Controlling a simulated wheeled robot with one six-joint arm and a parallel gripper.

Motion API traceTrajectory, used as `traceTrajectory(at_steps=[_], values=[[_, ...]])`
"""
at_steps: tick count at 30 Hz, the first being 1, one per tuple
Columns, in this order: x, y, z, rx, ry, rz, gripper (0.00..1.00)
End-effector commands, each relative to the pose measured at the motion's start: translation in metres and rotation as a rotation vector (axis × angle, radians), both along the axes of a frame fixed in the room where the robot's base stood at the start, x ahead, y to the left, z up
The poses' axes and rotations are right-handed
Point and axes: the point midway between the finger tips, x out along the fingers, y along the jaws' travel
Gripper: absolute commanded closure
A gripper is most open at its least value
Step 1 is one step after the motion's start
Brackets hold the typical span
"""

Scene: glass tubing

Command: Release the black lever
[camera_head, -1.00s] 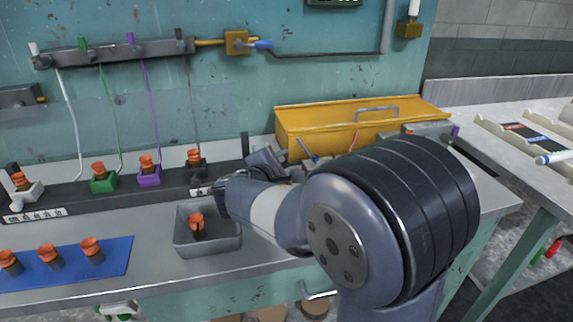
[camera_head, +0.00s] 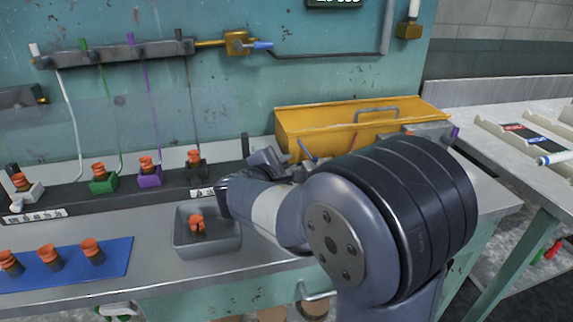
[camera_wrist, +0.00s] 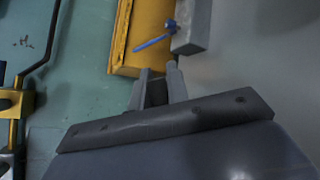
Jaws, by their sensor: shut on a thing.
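My gripper (camera_wrist: 158,80) shows in the wrist view with its two grey fingers close together. They are shut on a dark piece (camera_wrist: 156,93), which I take for the black lever; the fingers hide most of it. In the head view my gripper (camera_head: 278,160) is partly hidden behind my arm, just left of the yellow box (camera_head: 350,129). The held piece cannot be made out there.
A grey bin (camera_head: 207,244) with an orange-capped piece stands left of my arm. A blue mat (camera_head: 120,262) holds several capped pieces. The wall is close behind.

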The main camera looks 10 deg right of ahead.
Motion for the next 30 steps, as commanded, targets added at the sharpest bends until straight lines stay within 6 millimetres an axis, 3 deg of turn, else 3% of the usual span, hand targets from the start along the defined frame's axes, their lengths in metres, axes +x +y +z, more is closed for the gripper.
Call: traceTrajectory(at_steps=[15,26,27,30], values=[[0.0,-0.002,-0.02,0.416,0.0,-0.002,1.0],[0.0,-0.001,-0.022,0.446,0.001,0.0,1.0],[0.0,-0.001,-0.022,0.446,0.001,0.0,0.83],[0.0,-0.001,-0.022,0.446,0.001,0.0,0.75]])
